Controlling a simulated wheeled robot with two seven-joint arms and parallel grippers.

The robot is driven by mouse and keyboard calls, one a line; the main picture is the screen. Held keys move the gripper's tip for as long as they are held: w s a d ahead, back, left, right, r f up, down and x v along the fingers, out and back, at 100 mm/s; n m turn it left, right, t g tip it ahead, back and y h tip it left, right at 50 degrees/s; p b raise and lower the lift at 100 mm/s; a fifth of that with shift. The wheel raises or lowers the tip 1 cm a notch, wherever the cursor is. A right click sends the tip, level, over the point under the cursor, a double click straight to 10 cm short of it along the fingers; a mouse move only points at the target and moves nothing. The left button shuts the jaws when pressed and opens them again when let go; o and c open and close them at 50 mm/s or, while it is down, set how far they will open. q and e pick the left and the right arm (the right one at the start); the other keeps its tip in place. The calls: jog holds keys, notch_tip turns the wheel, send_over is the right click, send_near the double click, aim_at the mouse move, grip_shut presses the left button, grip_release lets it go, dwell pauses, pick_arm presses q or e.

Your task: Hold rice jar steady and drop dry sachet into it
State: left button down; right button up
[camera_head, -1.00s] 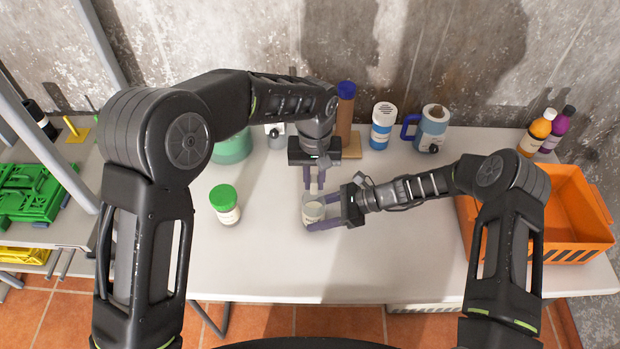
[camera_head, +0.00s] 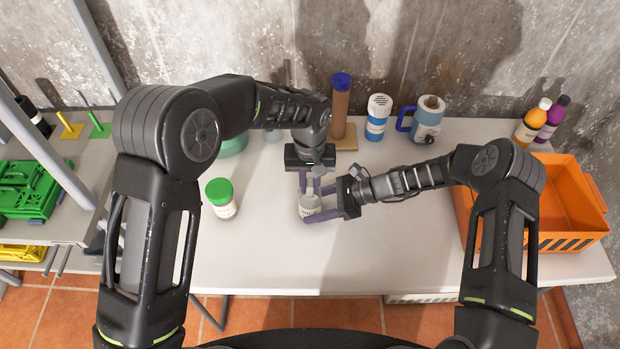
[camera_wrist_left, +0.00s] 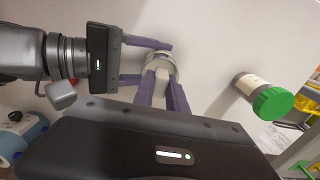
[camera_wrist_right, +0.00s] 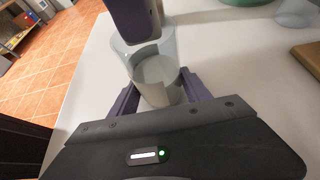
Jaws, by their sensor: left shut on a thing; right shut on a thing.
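The clear rice jar (camera_head: 310,211), with pale contents, stands upright on the light table. My right gripper (camera_head: 312,211) is shut on the jar from the right, with a finger on either side. In the right wrist view the jar (camera_wrist_right: 160,82) sits between the fingers. My left gripper (camera_head: 310,186) points down over the jar's mouth and is shut on the small pale sachet (camera_wrist_left: 157,80). The sachet is at the jar's opening in the left wrist view; how deep it reaches is unclear. My left fingers partly hide the mouth.
A green-capped jar (camera_head: 221,199) stands to the left. Behind are a blue-topped brown cylinder (camera_head: 341,103), a blue-and-white container (camera_head: 377,118) and a blue jug (camera_head: 428,122). An orange crate (camera_head: 575,240) and two bottles are at right. The front table is clear.

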pick_arm(q)
jog(key=shift+f, duration=0.15)
jog(key=c, duration=1.5)
grip_release()
jog(key=shift+o, duration=1.2)
notch_tip(320, 180, up, 12)
pick_arm(e)
jog(key=o, duration=1.5)
